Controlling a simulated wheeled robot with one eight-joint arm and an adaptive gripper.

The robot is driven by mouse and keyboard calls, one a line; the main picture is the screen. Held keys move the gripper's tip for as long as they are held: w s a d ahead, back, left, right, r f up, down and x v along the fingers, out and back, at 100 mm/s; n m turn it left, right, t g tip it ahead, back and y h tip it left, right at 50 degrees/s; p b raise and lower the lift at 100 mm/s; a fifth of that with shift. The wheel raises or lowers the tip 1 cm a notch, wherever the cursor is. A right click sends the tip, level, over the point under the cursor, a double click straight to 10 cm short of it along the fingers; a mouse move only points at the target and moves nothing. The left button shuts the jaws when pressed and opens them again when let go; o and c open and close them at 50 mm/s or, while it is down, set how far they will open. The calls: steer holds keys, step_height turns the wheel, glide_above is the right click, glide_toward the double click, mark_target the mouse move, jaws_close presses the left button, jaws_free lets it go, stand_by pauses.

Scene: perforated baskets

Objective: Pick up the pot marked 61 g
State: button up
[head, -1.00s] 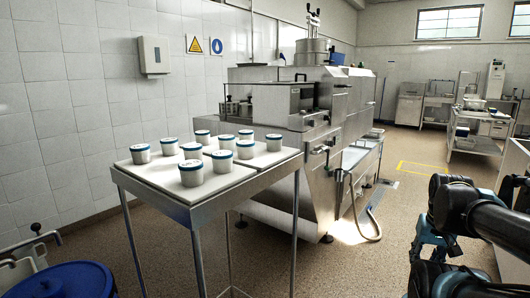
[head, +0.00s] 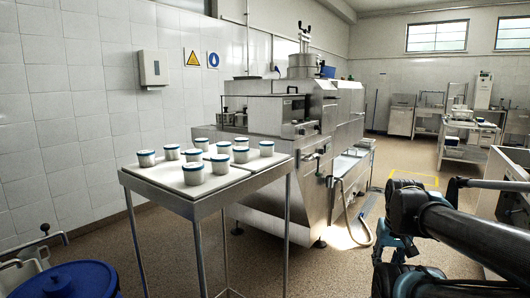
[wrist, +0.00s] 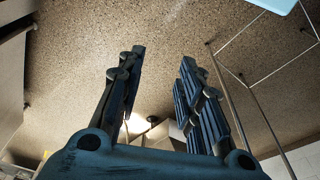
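Several white pots with blue-green lids stand in loose rows on a metal table (head: 258,182) left of centre in the head view. One pot (head: 193,173) is at the front edge and another pot (head: 147,158) is at the left. The marks on the lids are too small to read, so I cannot tell which pot is 61 g. My gripper (wrist: 158,85) shows in the wrist view with its two blue fingers apart and nothing between them. Beyond them are the speckled floor and thin table legs. In the head view my arm is at the lower right, well away from the pots.
A large steel machine (head: 300,125) stands behind and right of the table, with a hose (head: 360,232) near the floor. A blue drum (head: 68,281) is at the lower left. Open floor (head: 335,262) lies between the table and my arm.

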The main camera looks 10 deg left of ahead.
steer(key=shift+o, duration=0.3)
steer(key=o, duration=0.4)
steer(key=shift+s+r, duration=0.2)
steer(key=o, duration=0.5)
steer(key=shift+a+r, duration=0.25)
steer(key=shift+r, duration=0.4)
steer(key=shift+c, duration=0.2)
steer(key=w+a+r+n+y, duration=0.1)
steer(key=w+a+r+n, duration=0.25)
steer(key=r, duration=0.25)
steer(key=w+a+r+n, duration=0.2)
steer(key=w+r, duration=0.2)
steer(key=r, duration=0.2)
step_height(320, 180, up, 30)
steer(key=n+g+y, duration=0.3)
steer(key=n+g, duration=0.1)
steer(key=n, duration=1.2)
glide_above(268, 143)
steer(key=w+d, duration=0.3)
steer(key=d, duration=0.2)
steer(key=x, duration=1.7)
steer(key=shift+w+d, duration=0.1)
